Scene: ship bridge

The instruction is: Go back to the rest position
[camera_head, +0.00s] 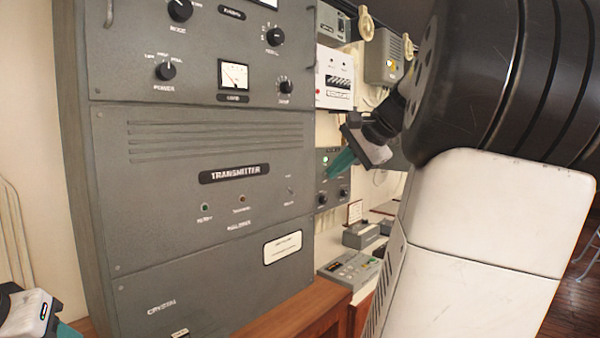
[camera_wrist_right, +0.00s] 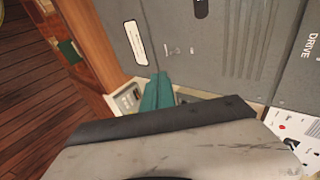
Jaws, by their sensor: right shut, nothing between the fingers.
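My right gripper (camera_head: 343,163) shows in the head view to the right of the grey transmitter cabinet (camera_head: 208,219), at the end of my large black and white right arm. Its teal fingers are together with nothing between them; they also show in the right wrist view (camera_wrist_right: 157,92). The fingers appear in front of a small grey panel with knobs. I cannot tell the exact gap to it. Part of my left arm shows at the lower left corner of the head view; its gripper is mostly out of frame, with only a bit of teal visible.
The cabinet stands on a wooden desk (camera_head: 290,318). A grey button console (camera_head: 352,269) lies right of it. A white wall unit (camera_head: 334,78) and a grey wall box (camera_head: 383,58) hang behind. Wooden floor (camera_wrist_right: 35,95) is open at left in the wrist view.

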